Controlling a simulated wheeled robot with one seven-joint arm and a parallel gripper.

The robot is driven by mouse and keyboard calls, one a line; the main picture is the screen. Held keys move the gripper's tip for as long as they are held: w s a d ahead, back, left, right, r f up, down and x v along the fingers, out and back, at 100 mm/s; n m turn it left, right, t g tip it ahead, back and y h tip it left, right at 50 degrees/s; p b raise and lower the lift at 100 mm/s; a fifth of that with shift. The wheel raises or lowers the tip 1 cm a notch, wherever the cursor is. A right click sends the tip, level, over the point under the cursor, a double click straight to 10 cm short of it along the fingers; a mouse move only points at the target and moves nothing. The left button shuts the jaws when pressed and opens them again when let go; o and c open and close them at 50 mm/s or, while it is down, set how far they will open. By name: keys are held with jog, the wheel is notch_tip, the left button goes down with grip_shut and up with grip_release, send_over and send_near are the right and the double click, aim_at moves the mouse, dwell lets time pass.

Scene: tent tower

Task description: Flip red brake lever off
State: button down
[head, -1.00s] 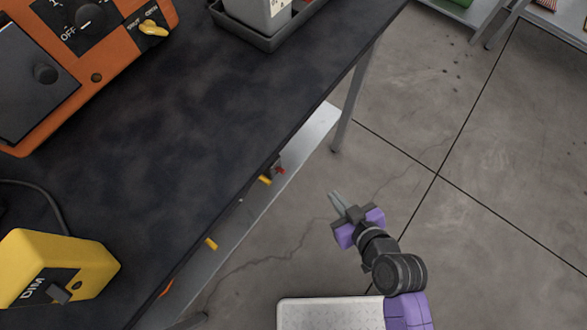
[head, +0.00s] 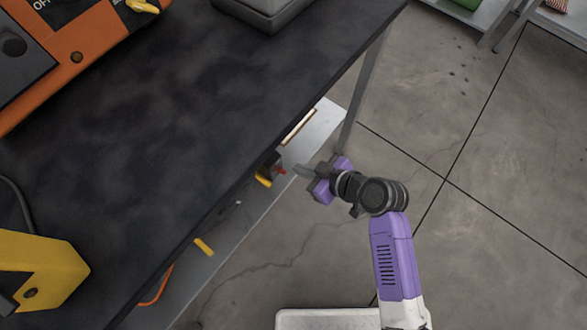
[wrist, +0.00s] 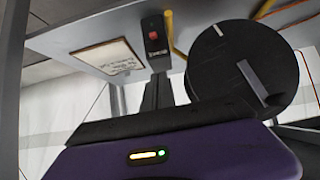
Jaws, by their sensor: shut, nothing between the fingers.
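The red brake lever (head: 282,171) shows as a small red piece on a dark mount just past the edge of the dark workbench (head: 180,110) in the head view. In the wrist view a red part (wrist: 152,34) sits on a black housing at the top centre, beyond the fingers. My gripper (head: 298,170) is shut and empty, pointing left. Its tips appear a little right of the red piece in the head view; I cannot tell whether they touch. The fingers (wrist: 157,91) also show in the wrist view, below the black housing. The bench top hides part of the mount.
A pale lower shelf (head: 318,122) runs under the bench. Yellow pieces (head: 204,247) and an orange cable (head: 155,288) lie along its edge. A large black disc (wrist: 245,70) is right of the fingers. A framed note (wrist: 108,62) is left. Open floor lies right.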

jog(key=b, duration=0.3)
send_over(281, 171)
jog(key=f, duration=0.6)
jog(key=shift+s+d+f, duration=0.1)
jog(key=shift+s+d, duration=0.15)
jog(key=shift+s+d+f+b, duration=0.15)
jog(key=shift+d+f+b, duration=0.05)
jog(key=shift+f, duration=0.35)
jog(key=shift+s+d+f+b, duration=0.15)
jog(key=shift+d+f, duration=0.05)
jog(key=shift+f, duration=0.3)
jog(key=shift+s+d+f, duration=0.2)
jog(key=shift+d+f, duration=0.1)
jog(key=shift+f, duration=0.35)
jog(key=shift+f+b, duration=0.1)
jog(key=shift+b, duration=0.35)
jog(key=shift+f+b, duration=0.15)
jog(key=shift+b, duration=0.2)
jog(key=shift+d+y+b, duration=0.1)
jog(key=shift+y+b, duration=0.2)
